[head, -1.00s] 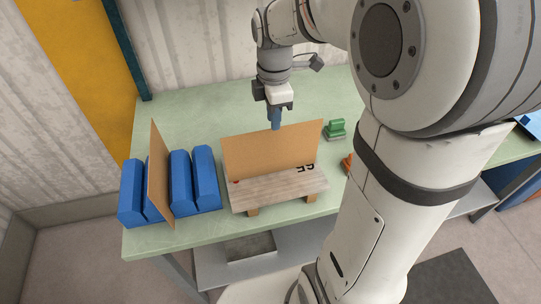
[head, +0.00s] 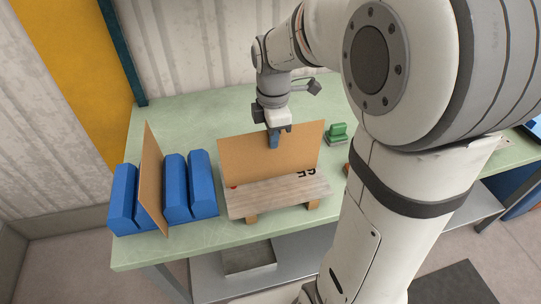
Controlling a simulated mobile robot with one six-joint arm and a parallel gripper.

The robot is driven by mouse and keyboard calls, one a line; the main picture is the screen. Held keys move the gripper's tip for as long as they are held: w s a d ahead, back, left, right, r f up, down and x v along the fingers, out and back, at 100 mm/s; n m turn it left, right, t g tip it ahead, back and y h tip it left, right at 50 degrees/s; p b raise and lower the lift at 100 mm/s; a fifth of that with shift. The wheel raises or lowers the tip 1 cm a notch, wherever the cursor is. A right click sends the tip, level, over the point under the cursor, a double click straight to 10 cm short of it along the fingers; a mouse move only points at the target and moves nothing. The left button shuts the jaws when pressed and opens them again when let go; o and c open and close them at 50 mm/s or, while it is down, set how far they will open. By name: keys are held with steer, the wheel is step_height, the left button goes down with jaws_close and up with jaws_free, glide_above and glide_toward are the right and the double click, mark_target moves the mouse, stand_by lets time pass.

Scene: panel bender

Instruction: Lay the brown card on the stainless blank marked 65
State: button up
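A brown card (head: 240,158) stands upright, its lower edge along a grey-brown plank-like piece (head: 280,192). A black marking (head: 303,173), which looks like an upside-down 65, sits where the two meet at the right end. I cannot tell from the look whether that piece is stainless. My gripper (head: 274,140) points down at the middle of the card's top edge. A blue finger overlaps the card's near face; the other finger is hidden, so its grip is unclear. Another brown sheet (head: 151,178) stands upright between blue blocks at the left.
The blue blocks (head: 176,190) stand at the table's left front. A small green item (head: 337,132) lies right of the card. The green table (head: 175,118) is clear behind the card. A grey tray (head: 248,258) sits on the shelf below. My arm hides much of the right.

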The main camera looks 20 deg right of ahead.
steer(key=shift+r, duration=0.1)
jaws_close()
steer(key=shift+r+p, duration=4.15)
steer(key=shift+r, duration=1.25)
